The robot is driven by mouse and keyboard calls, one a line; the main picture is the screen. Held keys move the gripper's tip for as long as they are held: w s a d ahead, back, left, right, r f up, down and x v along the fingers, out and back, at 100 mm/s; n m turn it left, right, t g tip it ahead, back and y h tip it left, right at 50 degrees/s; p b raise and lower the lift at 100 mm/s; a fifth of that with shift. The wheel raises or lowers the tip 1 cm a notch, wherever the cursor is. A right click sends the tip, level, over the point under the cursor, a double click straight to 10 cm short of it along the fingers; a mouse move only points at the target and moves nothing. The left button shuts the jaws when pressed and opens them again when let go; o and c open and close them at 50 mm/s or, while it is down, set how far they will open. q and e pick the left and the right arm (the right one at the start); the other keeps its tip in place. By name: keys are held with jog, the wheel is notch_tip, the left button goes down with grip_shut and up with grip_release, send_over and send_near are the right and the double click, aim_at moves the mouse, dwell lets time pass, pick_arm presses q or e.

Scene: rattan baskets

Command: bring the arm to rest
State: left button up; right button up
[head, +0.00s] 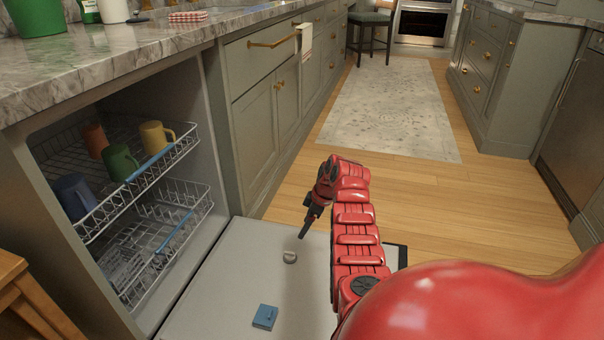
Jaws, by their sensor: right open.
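My right arm is red and reaches forward from the lower right in the head view. Its right gripper (307,223) is dark, points down and is open, with nothing seen in it. It hangs over the lowered dishwasher door (215,290), above a small grey round piece (290,257) on that door. My left gripper is not in view.
The open dishwasher has an upper rack (150,170) with several mugs, among them a yellow mug (157,136), and a lower rack (165,235). A blue square piece (265,316) lies on the door. A wooden stool (30,300) stands at lower left.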

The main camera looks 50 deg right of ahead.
jog(key=shift+v, duration=1)
jog(key=shift+f, duration=0.1)
